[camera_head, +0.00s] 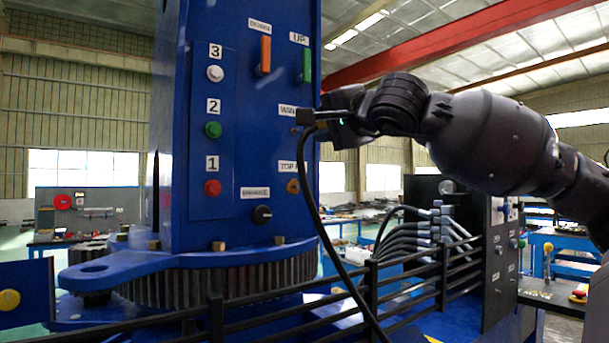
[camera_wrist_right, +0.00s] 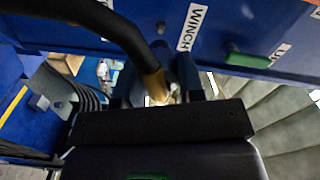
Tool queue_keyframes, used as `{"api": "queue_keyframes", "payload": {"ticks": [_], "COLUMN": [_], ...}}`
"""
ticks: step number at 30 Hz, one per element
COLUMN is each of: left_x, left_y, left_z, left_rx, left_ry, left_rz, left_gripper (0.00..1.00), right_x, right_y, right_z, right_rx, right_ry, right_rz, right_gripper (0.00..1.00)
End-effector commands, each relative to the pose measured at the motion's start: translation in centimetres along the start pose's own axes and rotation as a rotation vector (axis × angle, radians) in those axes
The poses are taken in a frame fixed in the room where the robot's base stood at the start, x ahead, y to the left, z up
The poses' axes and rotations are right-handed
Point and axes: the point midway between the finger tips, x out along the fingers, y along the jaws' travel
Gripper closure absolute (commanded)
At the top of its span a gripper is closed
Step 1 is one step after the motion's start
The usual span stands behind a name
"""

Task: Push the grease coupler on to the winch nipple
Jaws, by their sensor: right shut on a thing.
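The grease coupler (camera_wrist_right: 156,86) shows in the right wrist view as a brass-coloured end on a black hose (camera_wrist_right: 118,28). My right gripper (camera_head: 309,117) is shut on it, in front of the blue column. In the right wrist view the coupler sits between my gripper fingers (camera_wrist_right: 165,88). The WINCH label (camera_wrist_right: 192,27) is above it on the blue panel. A small round fitting (camera_wrist_right: 161,27) left of that label looks like the winch nipple; coupler and fitting appear apart. My left gripper is out of view.
The blue column (camera_head: 235,150) carries push buttons, orange and green handles, and a TOP label (camera_head: 287,167) with a fitting below. Black railings (camera_head: 370,285) cross in front of the toothed ring (camera_head: 210,285). The hose (camera_head: 335,255) hangs past the railing. A control box (camera_head: 500,250) stands right.

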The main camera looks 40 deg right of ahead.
Motion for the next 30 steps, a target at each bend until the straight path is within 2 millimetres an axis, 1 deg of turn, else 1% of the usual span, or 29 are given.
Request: {"api": "queue_keyframes", "payload": {"ticks": [9, 18, 30], "left_x": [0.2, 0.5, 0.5], "left_y": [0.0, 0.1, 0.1], "left_z": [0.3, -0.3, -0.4], "left_rx": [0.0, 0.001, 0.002], "left_ry": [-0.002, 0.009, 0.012], "left_rz": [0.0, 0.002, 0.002], "left_gripper": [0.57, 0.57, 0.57], "right_x": [1.2, 2.3, 2.6], "right_y": [0.0, 0.0, 0.0], "right_z": [-0.2, -0.1, 0.0], "right_rx": [-0.001, -0.001, 0.0], "right_ry": [0.013, 0.006, 0.0], "right_rz": [-0.005, -0.003, -0.004], "right_gripper": [0.95, 0.95, 0.95]}}
